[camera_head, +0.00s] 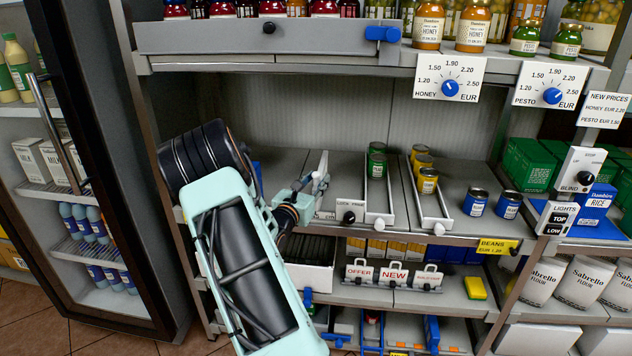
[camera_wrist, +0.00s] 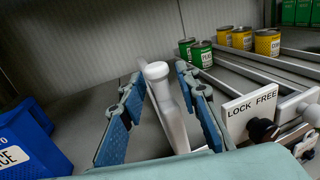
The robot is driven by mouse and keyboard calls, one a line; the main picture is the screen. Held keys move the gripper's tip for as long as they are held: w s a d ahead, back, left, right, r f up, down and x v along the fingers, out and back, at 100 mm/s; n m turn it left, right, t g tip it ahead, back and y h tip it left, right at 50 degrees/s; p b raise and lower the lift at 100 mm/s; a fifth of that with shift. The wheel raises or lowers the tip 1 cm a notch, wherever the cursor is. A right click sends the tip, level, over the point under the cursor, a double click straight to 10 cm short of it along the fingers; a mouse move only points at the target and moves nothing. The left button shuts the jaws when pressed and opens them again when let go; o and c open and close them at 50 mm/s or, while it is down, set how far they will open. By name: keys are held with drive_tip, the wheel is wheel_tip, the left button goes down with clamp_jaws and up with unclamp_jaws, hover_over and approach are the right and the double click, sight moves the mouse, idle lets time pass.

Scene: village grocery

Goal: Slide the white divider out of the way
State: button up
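The white divider (camera_wrist: 172,112) stands on the shelf as an upright bar with a rounded top. In the head view its pale upper part (camera_head: 323,163) shows just beyond my gripper (camera_head: 305,187), which hides the rest. In the wrist view my gripper (camera_wrist: 160,78) has its two blue-padded fingers apart, one on each side of the divider. A gap shows between the left finger and the divider; the right finger is closer, and I cannot tell whether it touches. A "LOCK FREE" plate (camera_wrist: 251,112) with a black knob (camera_head: 349,217) is to the right.
Right of the divider are lanes with green cans (camera_head: 376,164) and yellow cans (camera_head: 428,180), then blue cans (camera_head: 475,202). A blue box (camera_wrist: 28,140) stands at the left in the wrist view. The upper shelf with jars (camera_head: 429,24) overhangs. The shelf behind the divider is bare.

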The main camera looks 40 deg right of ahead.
drive_tip(key=shift+a, duration=0.1)
drive_tip(key=v, duration=1.2)
